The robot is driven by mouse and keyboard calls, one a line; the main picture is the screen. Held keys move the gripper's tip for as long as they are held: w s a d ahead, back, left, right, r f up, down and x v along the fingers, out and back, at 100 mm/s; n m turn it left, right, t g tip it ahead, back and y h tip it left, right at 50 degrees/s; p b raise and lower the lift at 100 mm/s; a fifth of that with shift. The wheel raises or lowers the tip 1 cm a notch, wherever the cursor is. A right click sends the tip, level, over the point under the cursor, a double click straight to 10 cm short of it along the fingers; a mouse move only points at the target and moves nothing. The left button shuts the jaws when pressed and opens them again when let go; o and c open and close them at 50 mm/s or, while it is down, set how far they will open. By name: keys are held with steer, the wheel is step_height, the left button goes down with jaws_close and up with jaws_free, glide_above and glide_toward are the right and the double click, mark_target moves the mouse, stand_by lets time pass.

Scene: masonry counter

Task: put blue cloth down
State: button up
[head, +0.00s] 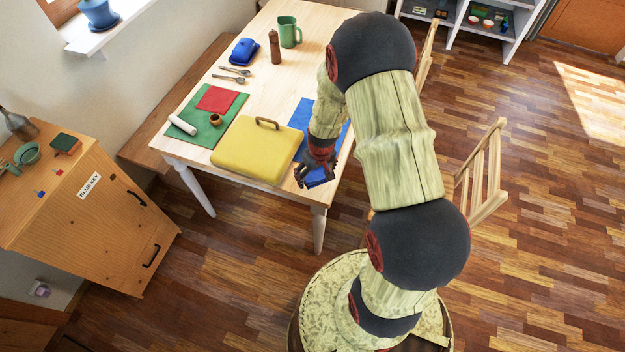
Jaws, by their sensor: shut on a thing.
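My gripper (316,174) is low over the near right corner of the pale wooden table (240,189). It is shut on a blue cloth (319,180), of which only a small part shows below the fingers. A blue mat (302,116) lies on the table behind and beside my gripper, partly hidden by my arm. I cannot tell whether the cloth touches the mat or the table.
A yellow case (245,150) with a handle lies just left of my gripper. A green mat (202,142) holds a red cloth (217,99), a small brown pot and a white roll. Chairs stand right.

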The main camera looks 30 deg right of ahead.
mark_target(312, 179)
steer(key=shift+w+a+f, duration=0.1)
steer(key=shift+w+f, duration=0.7)
steer(key=shift+f, duration=0.3)
steer(key=shift+f+b, duration=0.4)
steer(key=shift+f, duration=1)
steer(key=shift+f, duration=0.2)
steer(key=o, duration=1.5)
steer(key=shift+c, duration=0.2)
steer(key=shift+r, duration=0.15)
